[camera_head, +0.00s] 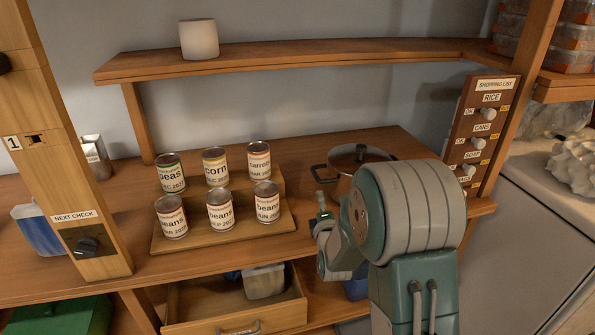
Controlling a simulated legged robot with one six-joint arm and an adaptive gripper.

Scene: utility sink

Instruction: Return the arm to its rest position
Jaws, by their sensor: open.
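My arm, grey and green, stands folded at the right of centre in the head view. Its big rounded joint fills much of that area. My gripper (326,212) shows only in part at the left of this joint, in front of the pot and right of the cans. It is open, and I see nothing held in it. The joint hides the rest of the wrist and part of the pot.
Several labelled cans (219,210) stand in two rows on a stepped wooden stand (285,232). A lidded pot (343,182) sits behind my arm. Below, a drawer (190,309) is open. A white cup (198,39) stands on the upper shelf (300,57). A shopping list panel (470,130) is at right.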

